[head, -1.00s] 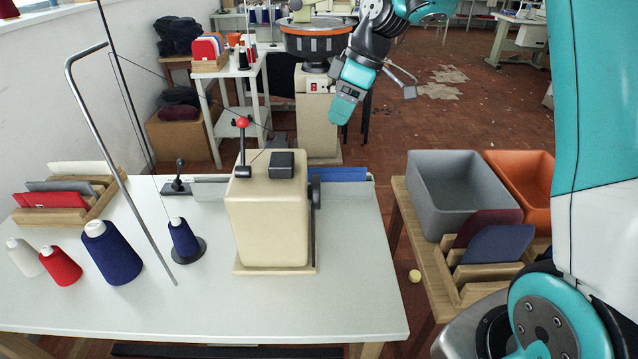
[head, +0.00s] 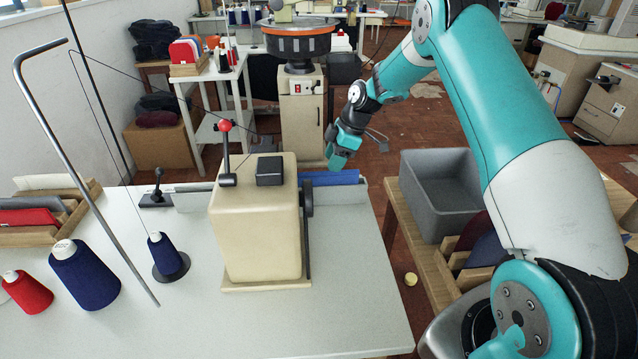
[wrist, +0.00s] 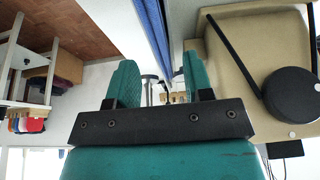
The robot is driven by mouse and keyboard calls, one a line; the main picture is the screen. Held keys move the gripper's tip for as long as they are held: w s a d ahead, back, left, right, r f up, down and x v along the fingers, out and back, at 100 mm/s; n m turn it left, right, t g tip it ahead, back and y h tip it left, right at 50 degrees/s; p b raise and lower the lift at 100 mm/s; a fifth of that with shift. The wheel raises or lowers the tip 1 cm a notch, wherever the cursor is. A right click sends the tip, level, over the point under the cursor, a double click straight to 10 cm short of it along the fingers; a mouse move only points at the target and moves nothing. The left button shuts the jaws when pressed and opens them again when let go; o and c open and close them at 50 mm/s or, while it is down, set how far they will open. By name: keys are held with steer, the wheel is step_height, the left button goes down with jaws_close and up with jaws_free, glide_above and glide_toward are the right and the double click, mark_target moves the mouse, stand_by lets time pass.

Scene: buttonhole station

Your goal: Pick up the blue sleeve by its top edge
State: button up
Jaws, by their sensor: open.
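The blue sleeve (head: 330,178) stands at the back right of the cream machine (head: 255,220), at a grey rail, with its upper part showing as a bright blue band. In the wrist view the blue sleeve (wrist: 156,30) is a narrow strip running edge-on toward the gap between the fingers. My gripper (head: 339,158) is just above the sleeve's top edge in the head view. In the wrist view my gripper (wrist: 160,82) is open, one green finger on each side of the gap. I cannot tell whether it touches the sleeve.
The machine's dark wheel (wrist: 290,95) is close beside the fingers in the wrist view. A grey bin (head: 440,195) stands on a wooden side table at the right. Thread cones (head: 84,275) and a bent metal stand (head: 85,180) are at the left. The table's front right is clear.

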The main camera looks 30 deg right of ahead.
mark_target(326, 171)
steer(key=shift+p+x, duration=0.8)
steer(key=shift+x, duration=2)
steer(key=shift+c, duration=0.5)
jaws_close()
